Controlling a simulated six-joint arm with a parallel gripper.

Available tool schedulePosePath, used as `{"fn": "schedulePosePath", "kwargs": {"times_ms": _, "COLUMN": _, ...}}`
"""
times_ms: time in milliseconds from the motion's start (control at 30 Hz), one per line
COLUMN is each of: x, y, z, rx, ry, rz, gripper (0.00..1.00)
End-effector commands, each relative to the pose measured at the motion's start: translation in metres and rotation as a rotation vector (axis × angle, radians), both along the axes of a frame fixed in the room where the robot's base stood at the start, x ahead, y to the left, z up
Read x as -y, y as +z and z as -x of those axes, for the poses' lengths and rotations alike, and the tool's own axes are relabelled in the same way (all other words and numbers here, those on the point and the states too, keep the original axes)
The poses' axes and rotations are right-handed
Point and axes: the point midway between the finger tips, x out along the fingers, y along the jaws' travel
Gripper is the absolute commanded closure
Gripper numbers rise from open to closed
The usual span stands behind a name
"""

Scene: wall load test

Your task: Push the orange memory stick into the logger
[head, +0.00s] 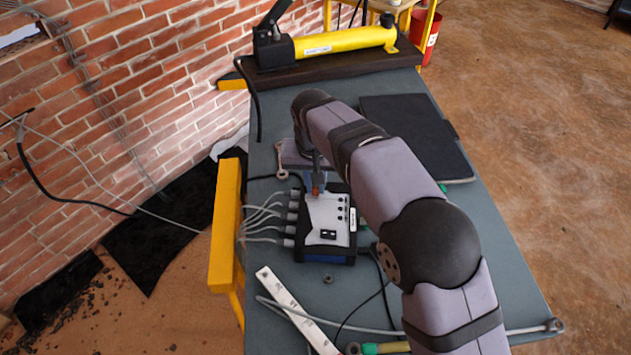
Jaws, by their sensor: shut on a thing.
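The logger (328,215) is a box with a white top, dark sides and a blue base, with small buttons and a label on top. It sits on the grey-green table with several grey cables plugged into its left side. My gripper (317,188) points down at the far edge of the logger and is shut on a small orange thing, which appears to be the orange memory stick (317,190). My arm partly hides this spot. I cannot tell whether the stick touches the logger or is inside a port.
A yellow hand pump (340,41) lies on a dark board at the back. A black folder or laptop (418,135) lies right of my arm. A white ruler (297,310), a small nut (328,278) and tools lie in front.

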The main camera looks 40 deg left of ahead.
Motion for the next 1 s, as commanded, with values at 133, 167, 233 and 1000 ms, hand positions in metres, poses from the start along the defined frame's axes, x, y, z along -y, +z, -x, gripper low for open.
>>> {"fn": "schedulePosePath", "kwargs": {"times_ms": 133, "x": 0.0, "y": -0.0001, "z": 0.0, "rx": 0.0, "ry": 0.0, "rz": 0.0, "gripper": 1.0}}
{"fn": "schedulePosePath", "kwargs": {"times_ms": 167, "x": 0.0, "y": -0.0001, "z": 0.0, "rx": 0.0, "ry": 0.0, "rz": 0.0, "gripper": 1.0}}
{"fn": "schedulePosePath", "kwargs": {"times_ms": 233, "x": 0.0, "y": -0.0001, "z": 0.0, "rx": 0.0, "ry": 0.0, "rz": 0.0, "gripper": 1.0}}
{"fn": "schedulePosePath", "kwargs": {"times_ms": 1000, "x": 0.0, "y": -0.0059, "z": 0.0, "rx": -0.001, "ry": 0.0, "rz": 0.001, "gripper": 1.0}}
